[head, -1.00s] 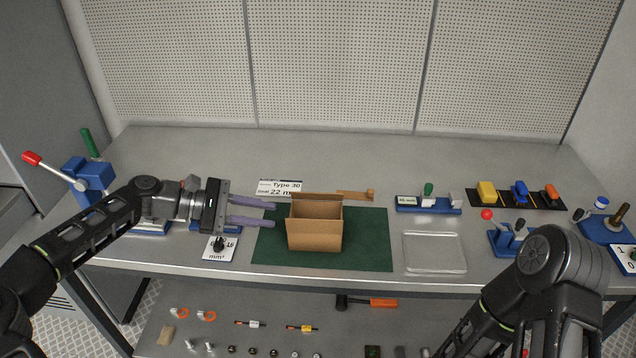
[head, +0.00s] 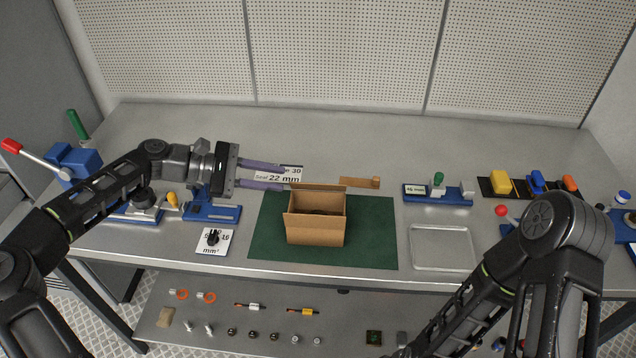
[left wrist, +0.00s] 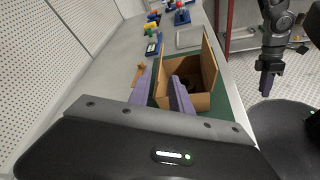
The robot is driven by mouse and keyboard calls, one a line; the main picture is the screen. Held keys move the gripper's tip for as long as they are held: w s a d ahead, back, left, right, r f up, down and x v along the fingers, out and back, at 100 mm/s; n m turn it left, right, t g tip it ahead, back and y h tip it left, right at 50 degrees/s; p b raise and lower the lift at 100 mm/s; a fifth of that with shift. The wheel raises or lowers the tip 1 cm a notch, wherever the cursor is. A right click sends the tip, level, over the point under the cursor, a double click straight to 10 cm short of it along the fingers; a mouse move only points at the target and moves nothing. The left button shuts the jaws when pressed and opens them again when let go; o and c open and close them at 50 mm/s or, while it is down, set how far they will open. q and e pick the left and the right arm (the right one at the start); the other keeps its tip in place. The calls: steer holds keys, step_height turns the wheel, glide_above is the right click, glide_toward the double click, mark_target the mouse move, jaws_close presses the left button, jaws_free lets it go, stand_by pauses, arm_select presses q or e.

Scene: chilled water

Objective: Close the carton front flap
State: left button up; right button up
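The brown carton (head: 315,231) stands upright on the green mat (head: 370,250), its top open. Its front flap (left wrist: 212,68) stands up along the front edge, and a flap also stands up at the back. Something dark lies inside the carton. My left gripper (head: 284,180) is open and empty, its two purple fingers apart, just behind and left of the carton's back left corner. In the left wrist view its fingers (left wrist: 159,92) point toward the carton. My right arm enters the head view at lower right; its gripper is out of the head view.
A brown wooden piece (head: 360,183) lies behind the carton. A label card (head: 290,174) is under the left fingers. A blue fixture (head: 212,211) stands on the left.

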mark_target(314, 184)
arm_select(q)
steer(key=p+x, duration=0.2)
steer(key=x, duration=0.8)
steer(key=shift+r, duration=0.1)
steer(key=shift+w+d+f, duration=0.1)
steer(key=shift+d+f, duration=0.15)
steer(key=shift+d, duration=0.2)
steer(key=shift+c, duration=0.2)
jaws_close()
stand_by(0.5)
